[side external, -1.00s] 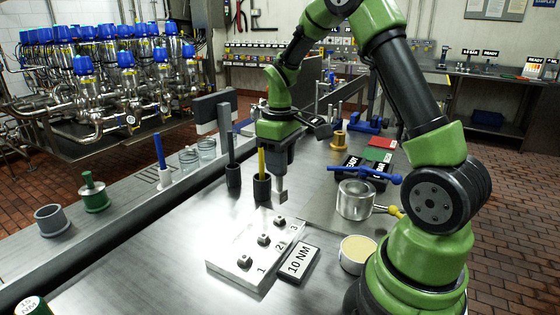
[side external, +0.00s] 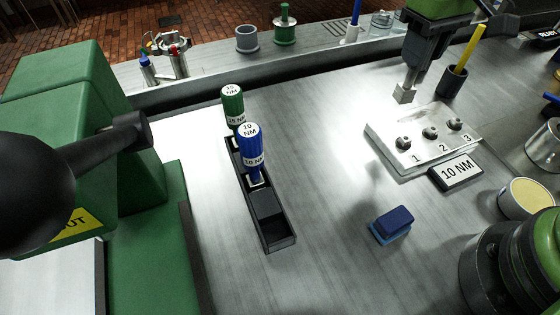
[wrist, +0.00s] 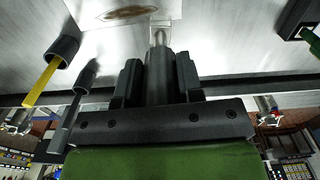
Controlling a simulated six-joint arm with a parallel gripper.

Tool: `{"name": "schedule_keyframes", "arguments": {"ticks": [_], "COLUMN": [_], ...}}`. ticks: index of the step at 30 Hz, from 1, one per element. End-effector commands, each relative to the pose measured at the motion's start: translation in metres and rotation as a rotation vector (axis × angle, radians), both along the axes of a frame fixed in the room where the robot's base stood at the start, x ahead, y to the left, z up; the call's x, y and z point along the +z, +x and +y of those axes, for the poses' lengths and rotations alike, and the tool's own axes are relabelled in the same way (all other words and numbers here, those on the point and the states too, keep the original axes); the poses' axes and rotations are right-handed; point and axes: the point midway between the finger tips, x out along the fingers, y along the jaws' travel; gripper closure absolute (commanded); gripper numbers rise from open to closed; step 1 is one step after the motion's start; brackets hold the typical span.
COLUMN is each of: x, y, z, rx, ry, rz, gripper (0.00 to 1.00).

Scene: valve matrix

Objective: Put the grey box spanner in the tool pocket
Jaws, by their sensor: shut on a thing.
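My gripper (side external: 420,58) is shut on the grey box spanner (side external: 404,94), which points down with its square end lowest. It hangs above the bench by the back edge of the numbered valve plate (side external: 385,139). In the wrist view the spanner (wrist: 158,40) sticks out past my gripper's fingers (wrist: 158,80). A black tray (side external: 283,243) stands on the bench to the left; its front compartment is empty, and a blue 10 NM driver (side external: 251,150) and a green 15 NM driver (side external: 232,105) stand in it. I cannot tell which compartment is the tool pocket.
A dark cup (side external: 450,85) with a yellow rod (side external: 468,48) stands close to the right of my gripper. A 10 NM sign (side external: 456,172), a blue block (side external: 392,222) and a cream-topped tin (side external: 528,196) are in front. The bench between tray and plate is clear.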

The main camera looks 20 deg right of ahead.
Motion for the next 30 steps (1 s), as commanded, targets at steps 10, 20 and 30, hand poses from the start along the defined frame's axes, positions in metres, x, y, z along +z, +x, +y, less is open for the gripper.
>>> {"name": "schedule_keyframes", "arguments": {"ticks": [10,20,30], "x": [0.008,0.014,-0.029], "y": [-0.031,-0.103,-0.117], "z": [0.182,0.282,0.294], "rx": [0.101,0.143,0.146], "ry": [0.0,0.001,-0.004], "rz": [-0.002,-0.001,0.003], "gripper": [0.99,0.99,0.99]}}
